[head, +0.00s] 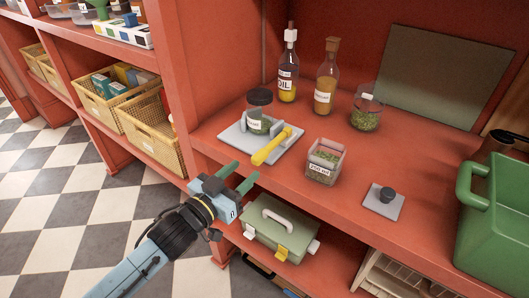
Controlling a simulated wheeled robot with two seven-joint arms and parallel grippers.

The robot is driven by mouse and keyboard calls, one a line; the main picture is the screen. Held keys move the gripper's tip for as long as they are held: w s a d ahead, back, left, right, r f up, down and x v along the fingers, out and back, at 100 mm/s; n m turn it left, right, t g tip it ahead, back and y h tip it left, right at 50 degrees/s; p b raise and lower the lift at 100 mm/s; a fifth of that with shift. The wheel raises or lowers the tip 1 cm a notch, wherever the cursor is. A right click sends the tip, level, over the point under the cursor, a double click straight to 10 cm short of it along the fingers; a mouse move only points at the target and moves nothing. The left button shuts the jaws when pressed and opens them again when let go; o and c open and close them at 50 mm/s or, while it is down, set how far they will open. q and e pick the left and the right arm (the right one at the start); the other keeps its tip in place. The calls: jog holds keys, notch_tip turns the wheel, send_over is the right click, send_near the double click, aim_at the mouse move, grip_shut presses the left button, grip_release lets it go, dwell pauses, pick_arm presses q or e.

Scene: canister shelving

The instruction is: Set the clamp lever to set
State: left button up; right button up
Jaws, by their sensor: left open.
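The clamp lever (270,147) is a yellow handle on a grey clamp base (237,137) near the front left of the red counter. It lies slanted, its thick end toward the front left and its other end at a grey upright part. A dark-lidded glass jar (259,112) with a white label stands on the base behind the lever. My left gripper (239,176) is open and empty, its green fingers near the counter's front edge, in front of and below the lever and apart from it. My right gripper is not in view.
An oil bottle (288,68), a second bottle (326,80) and an herb jar (367,106) stand behind. A square canister (324,161) is right of the lever. A grey plate with a dark knob (384,201) and a green crate (495,220) are farther right. A green toolbox (280,229) sits below.

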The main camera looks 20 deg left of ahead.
aim_at(260, 156)
pick_arm(q)
jog(key=x, duration=0.9)
jog(key=shift+w+d+b, duration=0.1)
jog(key=shift+w+b, duration=0.15)
jog(key=shift+b, duration=0.1)
jog(key=shift+c, duration=0.5)
grip_shut()
